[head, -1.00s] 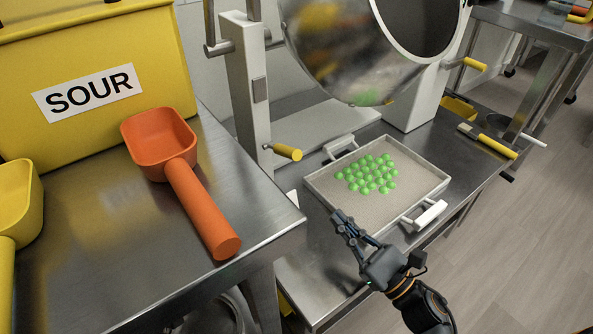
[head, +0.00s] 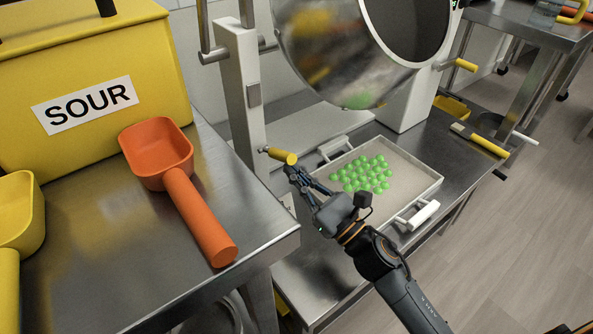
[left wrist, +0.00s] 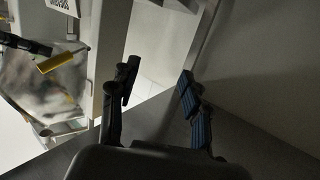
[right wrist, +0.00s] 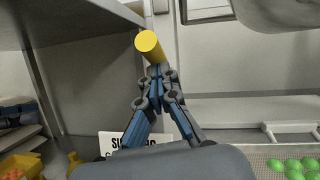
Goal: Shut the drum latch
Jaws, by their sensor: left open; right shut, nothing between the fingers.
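The metal drum (head: 325,45) hangs between white posts, its open mouth facing up and right. A lever with a yellow grip (head: 281,156) sticks out from the left post (head: 242,85); another yellow grip (head: 465,64) is on the right side. I cannot tell which one is the latch. My right gripper (head: 289,170) is shut and empty, its tips just below the left lever's grip. In the right wrist view that yellow grip (right wrist: 150,44) is just beyond the closed fingertips; contact is unclear. My left gripper (left wrist: 158,80) is open and empty, outside the head view.
A white tray (head: 425,168) of green gummies lies under the drum, right of my right gripper. At left, a steel table (head: 100,240) holds an orange scoop (head: 160,150) and a yellow SOUR bin (head: 150,50). A yellow-handled tool (head: 480,140) lies right of the tray.

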